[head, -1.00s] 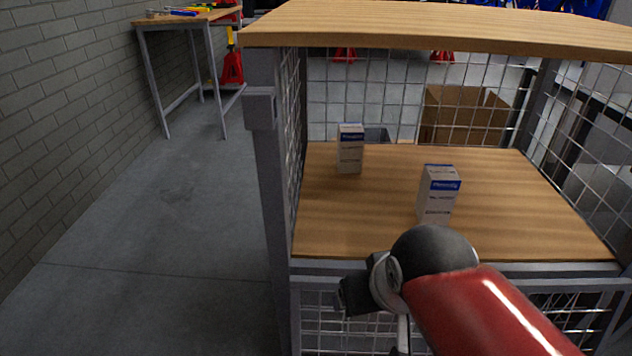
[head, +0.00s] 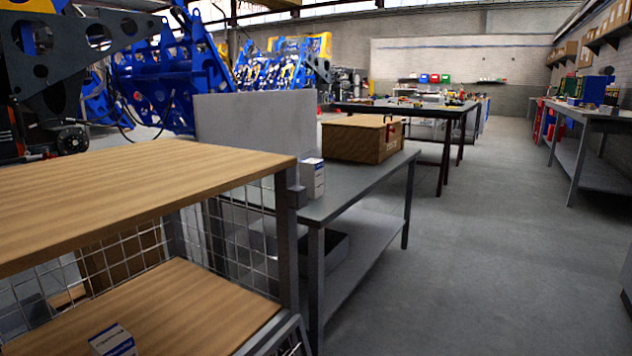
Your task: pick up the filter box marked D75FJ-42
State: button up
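One white and blue filter box (head: 113,341) stands on the lower wooden shelf of the mesh-sided rack (head: 150,312), at the bottom left and cut by the picture edge. Another small white and blue box (head: 312,178) stands on the grey table (head: 345,203) just right of the rack. The print on both is too small to read, so I cannot tell which is marked D75FJ-42. My gripper is not in view.
The rack's wooden top (head: 130,195) is bare. The grey floor (head: 470,270) to the right is open. Workbenches (head: 590,118) line the far right.

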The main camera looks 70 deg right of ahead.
aim_at(311, 170)
jog(key=z, duration=2.05)
jog(key=l+z, duration=0.15)
jog(key=l+u, duration=0.35)
jog(key=l, duration=0.55)
